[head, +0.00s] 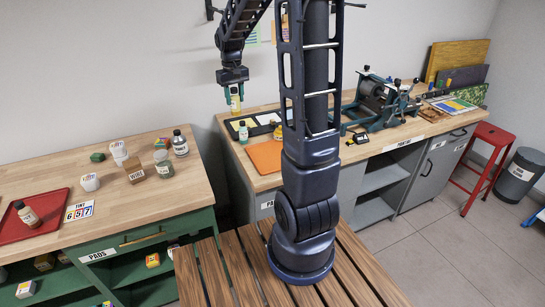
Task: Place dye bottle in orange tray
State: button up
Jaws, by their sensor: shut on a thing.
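My gripper (234,89) points down and is shut on a small bottle (235,103) with a pale yellow label, which I take for the dye bottle. It holds the bottle upright in the air near the wall, above the left end of the right-hand bench. The orange tray (264,157) lies flat on that bench, below and to the right of the gripper. Its visible part is bare; its right edge is hidden behind my column.
A black tray (263,119) and a small bottle (243,133) are behind the orange tray. A roller press (376,98) stands farther right. On the left bench are a red tray (18,223) with a bottle, and several jars and boxes.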

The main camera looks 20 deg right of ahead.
jog(key=s+d+m, duration=0.2)
jog(key=d+m, duration=0.2)
jog(key=d, duration=0.5)
notch_tip(320, 180, down, 20)
jog(key=shift+s+r, duration=0.1)
jog(key=shift+r, duration=0.15)
jog(key=shift+f, duration=0.1)
jog(key=o, duration=1.1)
jog(key=shift+c, duration=0.2)
